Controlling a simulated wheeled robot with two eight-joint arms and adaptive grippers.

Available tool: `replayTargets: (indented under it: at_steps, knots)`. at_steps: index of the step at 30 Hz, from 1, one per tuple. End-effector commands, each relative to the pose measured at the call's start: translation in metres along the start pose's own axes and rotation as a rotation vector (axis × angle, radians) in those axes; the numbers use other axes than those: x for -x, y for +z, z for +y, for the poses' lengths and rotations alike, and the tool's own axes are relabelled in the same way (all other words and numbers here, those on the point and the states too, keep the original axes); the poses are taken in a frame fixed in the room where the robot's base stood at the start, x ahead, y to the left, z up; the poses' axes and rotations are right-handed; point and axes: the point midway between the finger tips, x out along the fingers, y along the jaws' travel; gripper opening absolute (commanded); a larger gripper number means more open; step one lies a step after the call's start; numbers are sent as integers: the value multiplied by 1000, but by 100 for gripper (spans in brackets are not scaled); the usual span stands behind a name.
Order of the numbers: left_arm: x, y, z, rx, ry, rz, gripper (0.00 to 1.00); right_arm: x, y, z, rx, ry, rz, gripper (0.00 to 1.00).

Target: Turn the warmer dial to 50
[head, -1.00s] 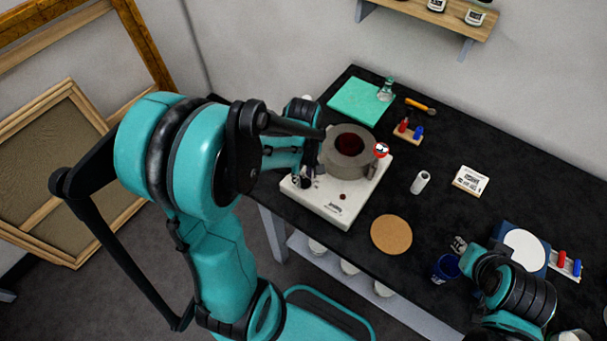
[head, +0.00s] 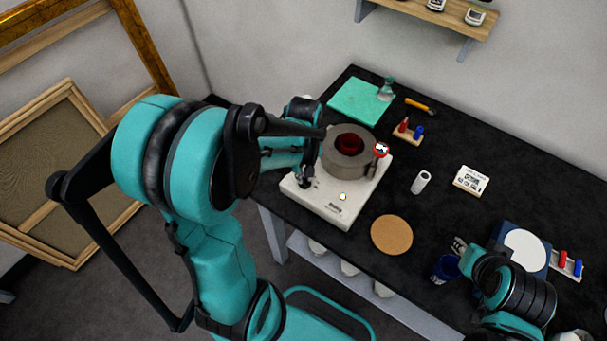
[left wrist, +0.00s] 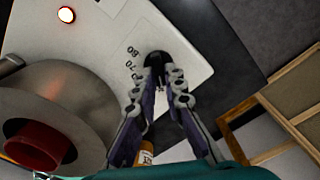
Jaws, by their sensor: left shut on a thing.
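The warmer has a white base (head: 322,206) with a grey round pot (head: 349,166) on it, dark red inside. The pot also shows in the left wrist view (left wrist: 62,108). My left gripper (left wrist: 160,68) is shut on the black dial (left wrist: 157,57) near the corner of the base. A small indicator light (left wrist: 66,15) on the base glows. My right gripper (head: 461,246) is at the lower right, apart from the warmer; its jaws are unclear.
A cork disc (head: 391,235), a white cylinder (head: 421,182) and a labelled card (head: 471,181) lie right of the warmer on the black table. A green mat (head: 358,101) lies behind it. A blue cup (head: 446,268) stands by my right gripper.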

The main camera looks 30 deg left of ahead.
Motion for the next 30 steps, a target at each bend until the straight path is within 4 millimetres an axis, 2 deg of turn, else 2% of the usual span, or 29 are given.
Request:
replayTargets:
  at_steps: [15, 21, 30]
  knots:
    - [0, 1, 3, -464, 0, 0, 0, -4, 3, 0, 0, 0, 0, 30]
    - [0, 1, 4, -591, 0, 0, 0, -5, 3, 0, 0, 0, 0, 30]
    - [0, 2, 5, -690, 0, 0, 0, -5, 4, 0, 0, 0, 0, 30]
